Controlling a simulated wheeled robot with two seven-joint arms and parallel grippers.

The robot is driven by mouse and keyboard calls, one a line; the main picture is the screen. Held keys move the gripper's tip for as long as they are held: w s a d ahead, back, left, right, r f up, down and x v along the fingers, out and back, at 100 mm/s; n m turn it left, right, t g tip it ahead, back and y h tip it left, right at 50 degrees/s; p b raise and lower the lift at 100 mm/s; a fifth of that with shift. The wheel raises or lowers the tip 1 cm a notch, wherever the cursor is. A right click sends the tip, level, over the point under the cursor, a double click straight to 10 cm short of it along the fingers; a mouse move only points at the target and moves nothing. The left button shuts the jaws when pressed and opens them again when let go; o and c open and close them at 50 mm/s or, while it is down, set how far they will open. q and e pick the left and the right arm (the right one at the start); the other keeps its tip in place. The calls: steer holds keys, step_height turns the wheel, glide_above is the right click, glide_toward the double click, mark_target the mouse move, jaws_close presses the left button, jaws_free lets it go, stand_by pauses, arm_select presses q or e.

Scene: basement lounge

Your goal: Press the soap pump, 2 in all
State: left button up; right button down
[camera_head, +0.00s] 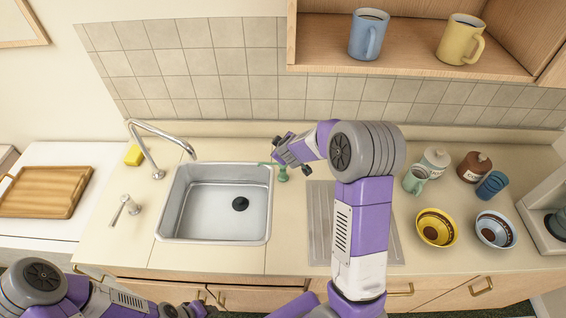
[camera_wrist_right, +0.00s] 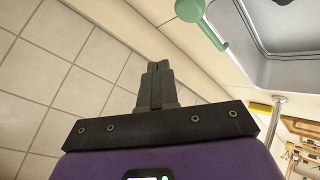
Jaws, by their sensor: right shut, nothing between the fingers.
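The green soap pump (camera_head: 282,172) stands on the counter at the right rim of the sink, its spout pointing left over the basin. It also shows at the top of the right wrist view (camera_wrist_right: 203,24). My right gripper (camera_head: 278,143) is shut and empty, at the pump and slightly behind it in the head view. In the wrist view the shut fingers (camera_wrist_right: 158,66) are apart from the pump in the picture.
The sink (camera_head: 215,232) is empty, with a tall faucet (camera_head: 150,165) behind it and a metal lever (camera_head: 125,207) at its left. A yellow sponge (camera_head: 133,155) lies behind. Bowls, cups and jars stand right of my right arm. A shelf (camera_head: 400,62) with mugs hangs above.

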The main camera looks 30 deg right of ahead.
steer(key=m+p, duration=0.1)
steer(key=m, duration=0.3)
steer(key=shift+s+m+y, duration=0.15)
steer(key=shift+m+y, duration=0.25)
steer(key=m, duration=0.3)
steer(key=shift+y+p, duration=0.3)
steer(key=shift+p, duration=0.05)
steer(key=m, duration=0.3)
steer(key=shift+m+g+y+p, duration=0.3)
steer(key=shift+m, duration=0.1)
steer(key=m, duration=0.3)
steer(key=shift+r+m+p, duration=0.25)
steer(key=shift+m+p, duration=0.05)
steer(key=r+m+y, duration=0.1)
steer(key=m, duration=0.4)
steer(key=r+m+y+p, duration=0.1)
steer(key=m, duration=0.4)
steer(key=r+m+t+p, duration=0.1)
steer(key=m, duration=0.3)
steer(key=shift+d+r+m+y, duration=0.15)
steer(key=shift+d+m+y, duration=0.1)
steer(key=shift+m+y, duration=0.15)
